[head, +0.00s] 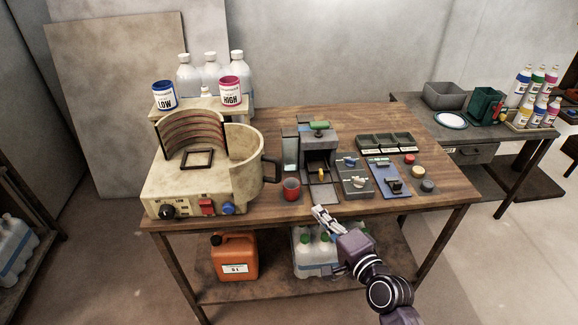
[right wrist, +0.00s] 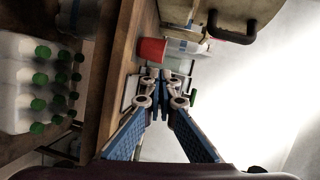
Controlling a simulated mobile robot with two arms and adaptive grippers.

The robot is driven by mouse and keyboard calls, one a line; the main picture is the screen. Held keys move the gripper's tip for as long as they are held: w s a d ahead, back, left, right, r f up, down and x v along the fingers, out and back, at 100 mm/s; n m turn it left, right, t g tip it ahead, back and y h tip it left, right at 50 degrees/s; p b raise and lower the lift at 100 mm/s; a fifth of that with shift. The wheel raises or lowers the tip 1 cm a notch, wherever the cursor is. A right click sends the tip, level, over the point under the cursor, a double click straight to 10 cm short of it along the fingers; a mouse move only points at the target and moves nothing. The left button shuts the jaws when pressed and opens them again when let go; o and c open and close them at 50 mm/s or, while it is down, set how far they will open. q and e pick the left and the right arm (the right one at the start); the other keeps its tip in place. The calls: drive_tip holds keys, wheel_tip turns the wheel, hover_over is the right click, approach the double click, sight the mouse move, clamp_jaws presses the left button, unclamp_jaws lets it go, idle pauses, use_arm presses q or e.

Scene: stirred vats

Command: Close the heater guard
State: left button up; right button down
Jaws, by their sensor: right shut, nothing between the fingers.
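The beige heater (head: 185,190) stands at the left end of the wooden table, with knobs and a red switch on its front. Curved reddish coils (head: 193,135) rise at its back, and a dark square frame sits on its top. The heater guard (head: 246,155), a curved beige shell with a dark handle (head: 272,168), stands swung out at the heater's right side, leaving the front of the coils uncovered. The guard also shows in the right wrist view (right wrist: 205,12). My right gripper (head: 319,211) is shut and empty at the table's front edge, right of the handle and apart from it.
A red mug (head: 291,189) stands between the guard and my right gripper. Right of it are a grey device (head: 318,145), a blue board (head: 389,178) and a dark green tray (head: 385,143). Bottles with green caps (head: 305,253) and an orange canister (head: 234,257) are on the lower shelf.

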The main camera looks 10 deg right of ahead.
wheel_tip(320, 180, up, 10)
drive_tip(key=f+m+t+y, duration=0.1)
use_arm(q)
drive_tip(key=r+p, duration=0.3)
drive_tip(key=r, duration=0.1)
drive_tip(key=shift+w+d+p, duration=0.15)
drive_tip(key=shift+d+p, duration=0.15)
use_arm(e)
drive_tip(key=w+a, duration=0.6)
drive_tip(key=a, duration=0.1)
drive_tip(key=shift+w+r, duration=0.2)
drive_tip(key=shift+r, duration=0.05)
use_arm(q)
drive_tip(key=shift+a, duration=0.1)
use_arm(e)
drive_tip(key=shift+a, duration=0.1)
